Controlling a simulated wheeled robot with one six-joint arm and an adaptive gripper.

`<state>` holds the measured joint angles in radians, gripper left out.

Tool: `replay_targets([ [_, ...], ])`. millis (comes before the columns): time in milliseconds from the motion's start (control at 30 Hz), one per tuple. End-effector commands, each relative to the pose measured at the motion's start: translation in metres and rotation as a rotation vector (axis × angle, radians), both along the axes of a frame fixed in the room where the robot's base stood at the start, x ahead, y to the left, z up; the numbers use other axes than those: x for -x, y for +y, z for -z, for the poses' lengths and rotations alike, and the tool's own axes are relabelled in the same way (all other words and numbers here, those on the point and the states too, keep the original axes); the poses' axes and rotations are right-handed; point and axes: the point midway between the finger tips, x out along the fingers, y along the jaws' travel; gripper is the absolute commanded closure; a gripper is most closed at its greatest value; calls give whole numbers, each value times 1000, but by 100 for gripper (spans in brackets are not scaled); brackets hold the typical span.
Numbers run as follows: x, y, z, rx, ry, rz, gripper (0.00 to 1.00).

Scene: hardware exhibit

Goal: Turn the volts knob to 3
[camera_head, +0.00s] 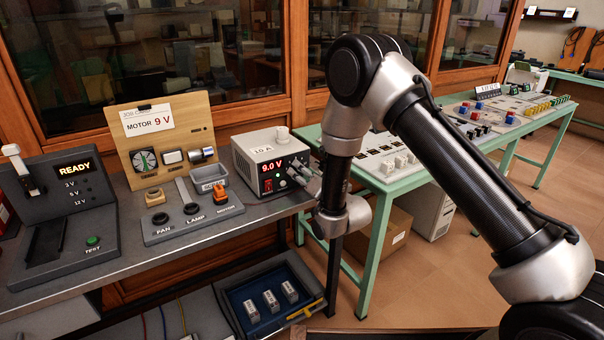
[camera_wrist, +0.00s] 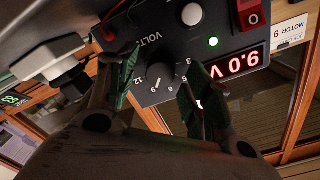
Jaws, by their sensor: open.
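The power supply (camera_head: 262,150) is a light box with a dark front at the right end of the grey bench, and its red display (camera_head: 271,167) reads 9.0 V. In the wrist view the front appears turned over, with the red display (camera_wrist: 238,63) at the right. The dark round volts knob (camera_wrist: 158,77) sits beside the VOLTS lettering, with scale numbers including 12 around it. My gripper (camera_head: 302,178) is at the power supply's front. In the wrist view my gripper (camera_wrist: 160,78) is open, with one finger on either side of the volts knob; contact cannot be told.
A pale knob (camera_wrist: 192,14), a lit green lamp (camera_wrist: 213,42) and a red switch (camera_wrist: 252,17) are close by on the panel. A green-framed table (camera_head: 375,180) is at right.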

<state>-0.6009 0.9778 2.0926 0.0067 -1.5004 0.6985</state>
Motion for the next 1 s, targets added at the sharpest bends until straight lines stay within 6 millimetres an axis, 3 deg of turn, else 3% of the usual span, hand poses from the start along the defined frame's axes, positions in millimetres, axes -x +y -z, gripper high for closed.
replay_targets([
  [333, -6, 4, 0, 1, -1, 0, 49],
  [600, -6, 4, 0, 2, 1, 0, 95],
  [1000, -5, 4, 0, 53, -33, 0, 95],
])
